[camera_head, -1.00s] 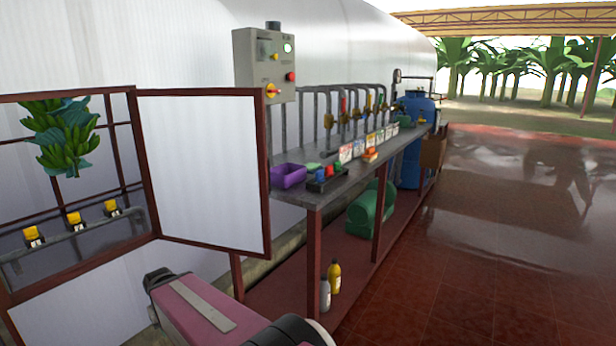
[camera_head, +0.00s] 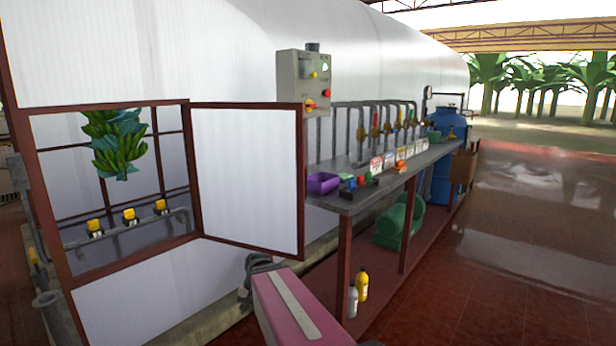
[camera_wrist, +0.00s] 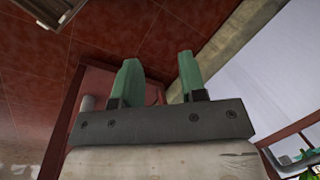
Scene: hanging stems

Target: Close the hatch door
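The hatch door (camera_head: 247,180) is a white panel in a dark red frame. It stands open, swung out to the right from the hatch opening (camera_head: 78,168) in the white wall. My arm reaches up from the bottom of the head view, below the door, and its end is dark and hard to make out there. In the wrist view my gripper (camera_wrist: 160,82) shows two green fingers, set apart with nothing between them. The gripper is not touching the door as far as I can see.
A long bench (camera_head: 340,200) with a purple bin (camera_head: 323,184) and taps stands right of the door. A control box (camera_head: 304,82) hangs above. A green banana bunch (camera_head: 117,145) hangs inside the opening. The red tiled floor at right is clear.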

